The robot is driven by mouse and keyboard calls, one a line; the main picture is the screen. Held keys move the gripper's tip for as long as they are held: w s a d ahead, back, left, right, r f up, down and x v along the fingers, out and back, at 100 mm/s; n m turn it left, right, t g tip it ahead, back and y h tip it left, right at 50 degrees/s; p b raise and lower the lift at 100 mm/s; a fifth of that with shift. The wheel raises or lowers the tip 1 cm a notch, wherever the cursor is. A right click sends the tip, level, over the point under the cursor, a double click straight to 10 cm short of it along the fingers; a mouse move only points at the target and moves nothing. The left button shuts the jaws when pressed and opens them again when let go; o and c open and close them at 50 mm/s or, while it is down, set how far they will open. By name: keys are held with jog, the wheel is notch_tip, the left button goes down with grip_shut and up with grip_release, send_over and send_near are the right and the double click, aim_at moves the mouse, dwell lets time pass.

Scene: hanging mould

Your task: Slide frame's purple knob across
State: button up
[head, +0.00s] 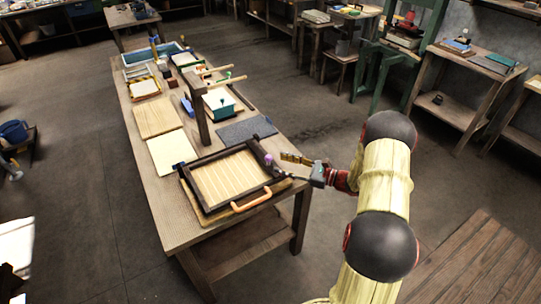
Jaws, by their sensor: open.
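The frame (190,184) is a dark wooden rectangle around a slatted, light-coloured screen, lying at the near end of the long workbench. An orange handle (252,200) is on its near side. The purple knob (268,159) stands on the frame's right side, near the far right corner. A dark knob or clip sits at the far left corner. My gripper (285,158) is just right of the purple knob, its brass-coloured fingers pointing left toward it. The gripper is open and holds nothing that I can see. Whether a finger touches the knob cannot be told.
A dark grey mat (246,131) and pale boards (157,117) lie behind the frame. A wooden post (197,105) with an arm rises mid-bench. The floor right of the bench is clear around my arm.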

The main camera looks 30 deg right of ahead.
aim_at(268, 158)
jog(key=shift+m+t, duration=0.3)
jog(key=x, duration=0.2)
jog(key=b+x, duration=0.1)
jog(key=x, duration=0.1)
jog(key=d+f+x, duration=0.1)
jog(key=x, duration=0.2)
jog(key=shift+w+b, duration=0.35)
jog(key=shift+w, duration=0.1)
jog(key=shift+c, duration=0.9)
grip_shut()
jog(key=shift+a, duration=0.1)
